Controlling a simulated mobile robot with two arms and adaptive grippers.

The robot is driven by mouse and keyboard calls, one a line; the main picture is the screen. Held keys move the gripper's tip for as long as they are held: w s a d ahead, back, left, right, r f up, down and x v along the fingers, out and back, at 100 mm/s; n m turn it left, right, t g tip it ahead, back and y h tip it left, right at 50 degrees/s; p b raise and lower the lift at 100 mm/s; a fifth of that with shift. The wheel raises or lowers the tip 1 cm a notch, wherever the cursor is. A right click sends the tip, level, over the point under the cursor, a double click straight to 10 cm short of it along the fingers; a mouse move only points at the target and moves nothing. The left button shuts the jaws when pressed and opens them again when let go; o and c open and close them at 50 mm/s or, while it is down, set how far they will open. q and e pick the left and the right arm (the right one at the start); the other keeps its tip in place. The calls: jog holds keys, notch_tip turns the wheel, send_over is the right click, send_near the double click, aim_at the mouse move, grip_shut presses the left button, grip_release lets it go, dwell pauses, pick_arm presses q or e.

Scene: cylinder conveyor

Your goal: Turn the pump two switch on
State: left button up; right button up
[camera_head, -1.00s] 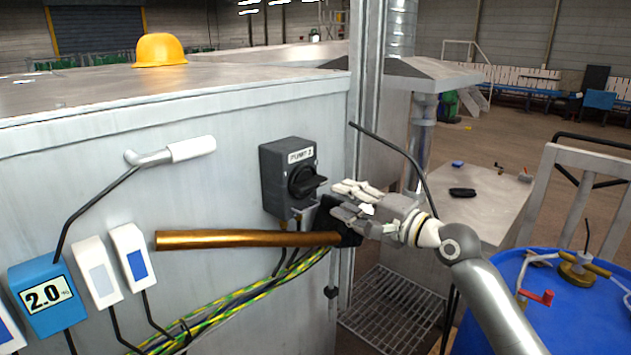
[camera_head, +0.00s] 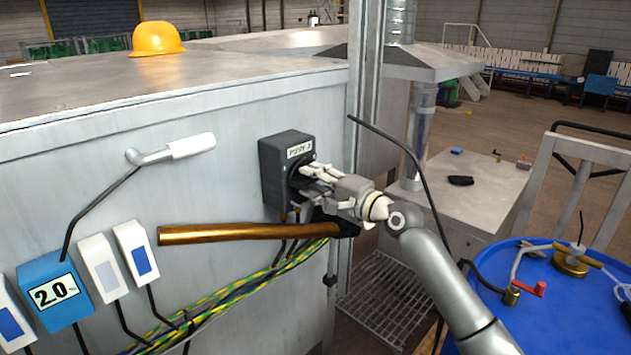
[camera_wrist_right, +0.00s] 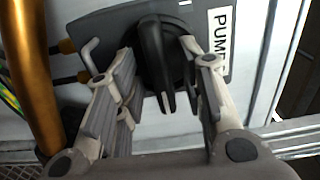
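The pump two switch is a dark grey box (camera_head: 279,166) with a white "PUMP 2" label, fixed to the side of the grey cabinet. My right gripper (camera_head: 304,174) is at the front of the box and hides most of the black rotary knob in the head view. In the right wrist view, the black knob (camera_wrist_right: 163,55) lies between the two fingers of my right gripper (camera_wrist_right: 165,95). The fingers are open, with a gap visible on each side of the knob. My left gripper is in neither view.
A copper pipe (camera_head: 240,233) runs just below the switch, with yellow-green cables (camera_head: 235,295) beneath it. A vertical metal post (camera_head: 365,100) stands right of the switch. A blue drum (camera_head: 530,320) is at the lower right. A yellow helmet (camera_head: 157,40) rests on the cabinet.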

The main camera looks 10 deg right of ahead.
grip_shut()
jog(key=n+b, duration=0.3)
jog(key=shift+f, duration=0.15)
jog(key=n+b, duration=0.3)
jog(key=n, duration=0.1)
jog(key=shift+n, duration=0.4)
jog(key=n+b, duration=0.3)
jog(key=n, duration=0.2)
jog(key=shift+r+n+b, duration=0.2)
jog(key=shift+n+b, duration=0.75)
jog(key=shift+n, duration=1.55)
jog(key=shift+o, duration=0.4)
grip_release()
